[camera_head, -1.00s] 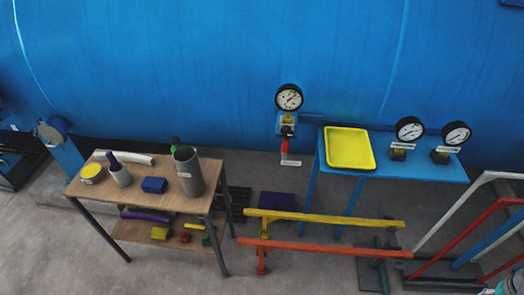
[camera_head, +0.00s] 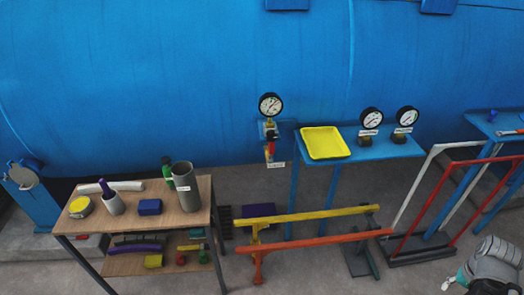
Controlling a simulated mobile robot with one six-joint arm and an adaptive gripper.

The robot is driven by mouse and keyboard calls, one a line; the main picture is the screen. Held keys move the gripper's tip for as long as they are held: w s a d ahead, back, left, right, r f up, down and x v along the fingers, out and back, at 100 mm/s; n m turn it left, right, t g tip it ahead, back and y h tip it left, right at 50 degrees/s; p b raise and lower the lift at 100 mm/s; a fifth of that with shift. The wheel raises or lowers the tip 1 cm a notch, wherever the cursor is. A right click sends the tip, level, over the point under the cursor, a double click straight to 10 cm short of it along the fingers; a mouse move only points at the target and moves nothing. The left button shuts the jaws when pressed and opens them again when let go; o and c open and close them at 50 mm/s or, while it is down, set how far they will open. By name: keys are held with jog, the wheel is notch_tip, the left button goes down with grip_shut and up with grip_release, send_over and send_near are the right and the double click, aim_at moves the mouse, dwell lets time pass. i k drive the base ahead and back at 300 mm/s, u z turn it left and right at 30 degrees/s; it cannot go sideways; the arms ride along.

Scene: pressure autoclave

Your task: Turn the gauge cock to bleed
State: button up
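A round white-faced gauge (camera_head: 270,104) with a black rim is mounted on the front of the big blue vessel. Below it is a small brass and dark cock body (camera_head: 270,128). The cock's red lever (camera_head: 271,146) appears to hang downward. A small white label (camera_head: 275,165) is just under the lever, too small to read. Part of what looks like my arm (camera_head: 490,265), grey with white and teal, shows at the bottom right corner. It is well apart from the cock.
A blue table (camera_head: 395,147) right of the cock holds a yellow tray (camera_head: 324,142) and two loose gauges. Yellow (camera_head: 305,215) and orange (camera_head: 320,241) rails stand in front. A wooden cart (camera_head: 160,215) with tools is at left. Red and white frames (camera_head: 440,200) stand at right.

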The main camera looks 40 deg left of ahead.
aim_at(272, 144)
jog(key=u, duration=1.55)
jog(key=i, duration=0.5)
jog(key=u, duration=0.05)
